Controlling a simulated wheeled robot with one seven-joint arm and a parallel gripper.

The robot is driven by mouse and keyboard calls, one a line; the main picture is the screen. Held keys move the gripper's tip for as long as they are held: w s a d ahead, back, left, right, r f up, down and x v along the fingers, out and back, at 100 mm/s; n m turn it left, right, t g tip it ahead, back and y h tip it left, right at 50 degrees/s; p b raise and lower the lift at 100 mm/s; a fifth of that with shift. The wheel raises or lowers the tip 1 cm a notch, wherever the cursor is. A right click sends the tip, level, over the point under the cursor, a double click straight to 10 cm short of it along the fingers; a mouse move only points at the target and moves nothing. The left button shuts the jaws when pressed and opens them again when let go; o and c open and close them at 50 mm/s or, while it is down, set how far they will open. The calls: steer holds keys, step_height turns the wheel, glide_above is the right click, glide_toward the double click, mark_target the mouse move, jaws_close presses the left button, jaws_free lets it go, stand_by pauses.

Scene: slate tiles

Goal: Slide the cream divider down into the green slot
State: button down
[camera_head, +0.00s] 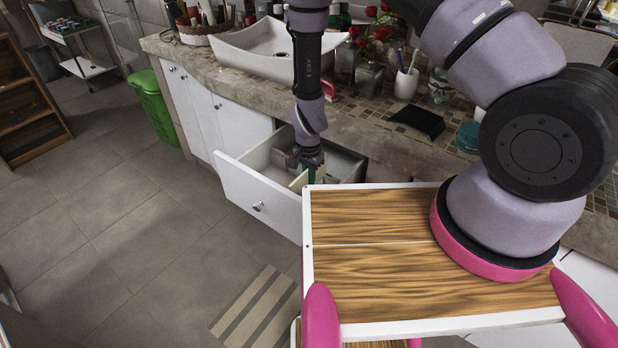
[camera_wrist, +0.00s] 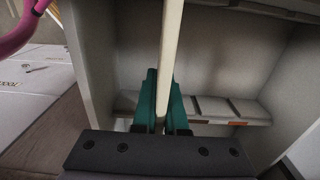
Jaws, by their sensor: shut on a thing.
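The cream divider (camera_wrist: 170,45) stands on edge between the teal fingers of my gripper (camera_wrist: 163,112) in the wrist view, and the fingers are shut on it. It runs from the fingertips up past the top edge of the picture. In the head view, my gripper (camera_head: 308,166) is over the open drawer (camera_head: 262,196), and a small part of the divider (camera_head: 299,181) shows beside it. I cannot make out the green slot for certain. Whether the divider's lower edge touches anything is hidden.
Low grey partitions (camera_wrist: 212,107) with small coloured marks stand inside the drawer. Its pale walls (camera_wrist: 92,55) rise close by. The stone counter (camera_head: 380,135) overhangs behind, with a white sink (camera_head: 275,55).

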steer(key=shift+f, duration=3.6)
steer(key=c, duration=0.9)
jaws_free()
